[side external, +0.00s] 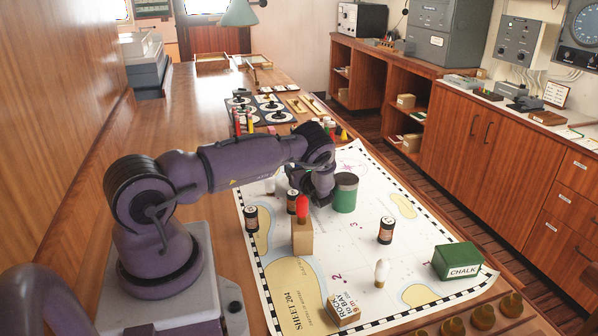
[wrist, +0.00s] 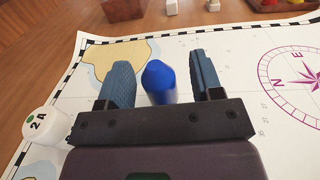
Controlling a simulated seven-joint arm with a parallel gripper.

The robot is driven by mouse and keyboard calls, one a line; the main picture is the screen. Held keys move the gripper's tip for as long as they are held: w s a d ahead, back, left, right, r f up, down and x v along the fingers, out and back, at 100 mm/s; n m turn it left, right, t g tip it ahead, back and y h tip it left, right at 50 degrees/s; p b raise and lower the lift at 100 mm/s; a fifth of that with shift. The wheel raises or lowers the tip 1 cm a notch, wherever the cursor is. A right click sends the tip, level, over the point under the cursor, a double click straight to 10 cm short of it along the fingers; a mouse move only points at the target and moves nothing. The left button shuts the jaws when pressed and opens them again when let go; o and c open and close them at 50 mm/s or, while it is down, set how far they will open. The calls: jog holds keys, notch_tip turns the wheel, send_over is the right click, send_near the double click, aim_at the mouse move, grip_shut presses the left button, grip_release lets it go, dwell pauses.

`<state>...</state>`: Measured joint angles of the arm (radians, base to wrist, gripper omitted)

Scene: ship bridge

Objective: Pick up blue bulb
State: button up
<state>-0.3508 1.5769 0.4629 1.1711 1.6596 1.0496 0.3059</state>
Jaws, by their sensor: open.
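The blue bulb (wrist: 159,84) stands out in the wrist view, its rounded blue top between the two fingers of my gripper (wrist: 160,66). The fingers are open, one on each side of it, with a visible gap on both sides. The bulb's lower part is hidden behind the gripper body. In the side view my gripper (side external: 318,190) points down over the chart (side external: 310,262), just left of a green can. I cannot make out the blue bulb there; the arm covers that spot.
A green can (side external: 345,196) stands close to my gripper. A red bulb (side external: 302,206) on a wooden block, dark cylinders (side external: 386,231), a white bulb (side external: 381,270) and a green chalk box (side external: 459,262) are also on the chart. A white cylinder (wrist: 45,125) sits left in the wrist view.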

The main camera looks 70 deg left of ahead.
jog(key=shift+a, duration=0.6)
jog(key=c, duration=1)
